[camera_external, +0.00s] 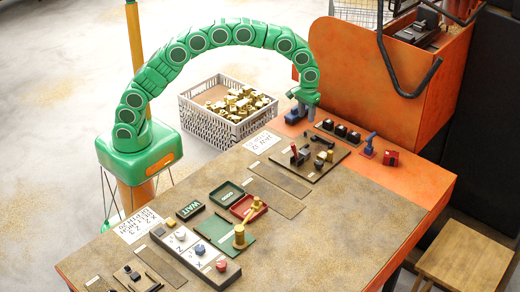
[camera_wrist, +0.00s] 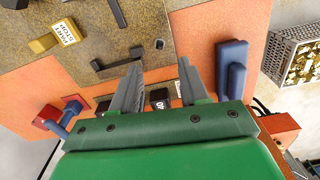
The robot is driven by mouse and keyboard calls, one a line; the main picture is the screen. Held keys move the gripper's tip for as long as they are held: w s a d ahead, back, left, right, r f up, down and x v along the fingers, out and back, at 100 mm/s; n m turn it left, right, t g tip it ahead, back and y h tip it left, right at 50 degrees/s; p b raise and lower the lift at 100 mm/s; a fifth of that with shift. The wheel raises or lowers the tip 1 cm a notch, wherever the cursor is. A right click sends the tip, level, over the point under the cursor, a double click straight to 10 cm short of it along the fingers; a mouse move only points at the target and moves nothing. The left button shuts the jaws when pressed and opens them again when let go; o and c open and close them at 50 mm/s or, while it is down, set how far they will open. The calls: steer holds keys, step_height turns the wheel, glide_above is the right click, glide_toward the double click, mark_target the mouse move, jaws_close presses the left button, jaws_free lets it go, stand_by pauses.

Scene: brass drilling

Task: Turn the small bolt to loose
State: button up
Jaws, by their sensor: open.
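My gripper (camera_external: 308,108) hangs over the back orange strip of the bench, beyond the fixture board (camera_external: 330,166). In the wrist view its two grey fingers (camera_wrist: 160,62) are apart, with nothing between them. A small dark bolt-like piece (camera_wrist: 160,43) shows ahead of the fingertips, on the brown board. A black bent bar (camera_wrist: 118,64) lies left of it, with another dark end piece (camera_wrist: 136,51) near its tip. I cannot tell for certain which is the small bolt. The fingers touch neither piece.
A yellow block labelled PART STOP (camera_wrist: 52,40) sits on the board. Black blocks (camera_external: 340,131), a blue lever (camera_external: 369,143) and a red block (camera_external: 391,158) line the orange strip. A blue piece (camera_wrist: 232,68) lies right of the fingers. A crate of brass parts (camera_external: 212,121) stands behind.

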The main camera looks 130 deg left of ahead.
mark_target(305, 134)
steer(key=m, duration=0.5)
steer(key=shift+m, duration=0.3)
steer(key=m, duration=1.7)
steer(key=shift+f, duration=4)
jaws_close()
